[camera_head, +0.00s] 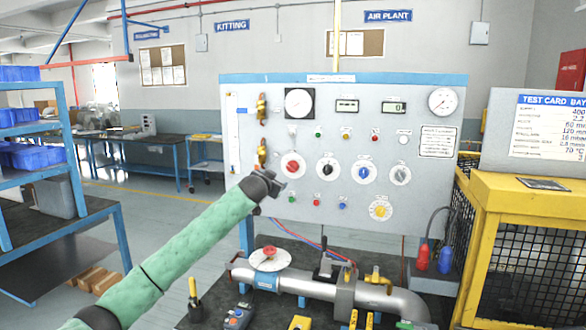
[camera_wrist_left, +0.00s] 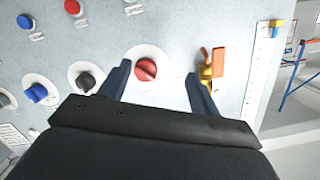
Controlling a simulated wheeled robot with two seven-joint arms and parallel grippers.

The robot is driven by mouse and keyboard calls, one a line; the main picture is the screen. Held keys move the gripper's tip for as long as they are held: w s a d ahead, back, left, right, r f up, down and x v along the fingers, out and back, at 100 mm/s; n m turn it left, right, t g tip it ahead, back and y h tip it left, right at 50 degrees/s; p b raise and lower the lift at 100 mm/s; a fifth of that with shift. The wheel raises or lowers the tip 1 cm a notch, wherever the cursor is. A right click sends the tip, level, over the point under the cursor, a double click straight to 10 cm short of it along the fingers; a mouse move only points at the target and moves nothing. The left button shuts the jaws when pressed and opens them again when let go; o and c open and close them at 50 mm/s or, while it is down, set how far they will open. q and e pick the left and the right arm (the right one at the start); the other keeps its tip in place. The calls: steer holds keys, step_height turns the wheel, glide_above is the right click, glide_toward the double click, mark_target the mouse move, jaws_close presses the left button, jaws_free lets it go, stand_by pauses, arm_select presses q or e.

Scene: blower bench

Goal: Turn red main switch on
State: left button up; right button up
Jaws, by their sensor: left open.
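The red main switch (camera_head: 291,166) is a round red knob on a white disc at the left of the grey panel's knob row. It also shows in the left wrist view (camera_wrist_left: 146,69), between my finger lines and beyond them. My left gripper (camera_head: 271,180) is just left of and below the switch in the head view. In the left wrist view my left gripper (camera_wrist_left: 160,80) is open and empty, with the fingers apart. I see no contact with the knob, and the exact gap to the panel cannot be told. My right gripper is out of view.
A black knob (camera_head: 327,168) sits right of the red switch. A yellow-handled valve with an orange tag (camera_head: 262,152) is close on its left. Small coloured buttons (camera_head: 317,202) lie below. A pipe with a red-hubbed wheel (camera_head: 269,262) stands below the panel.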

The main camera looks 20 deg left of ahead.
mark_target(290, 167)
arm_select(q)
steer(key=w+d+r+p, duration=0.1)
steer(key=w, duration=0.1)
steer(key=w+d+t+h+p, duration=0.1)
steer(key=w, duration=0.2)
steer(key=w+d+r+h+p, duration=0.1)
steer(key=w, duration=0.1)
steer(key=shift+w+r+n+t, duration=0.3)
steer(key=shift+w+r, duration=0.05)
steer(key=shift+w+f, duration=0.1)
steer(key=shift+w, duration=0.4)
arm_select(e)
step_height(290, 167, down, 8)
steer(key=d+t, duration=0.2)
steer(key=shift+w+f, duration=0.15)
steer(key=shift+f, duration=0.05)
arm_select(q)
steer(key=shift+c, duration=0.2)
steer(key=shift+d, duration=0.1)
steer(key=c, duration=0.9)
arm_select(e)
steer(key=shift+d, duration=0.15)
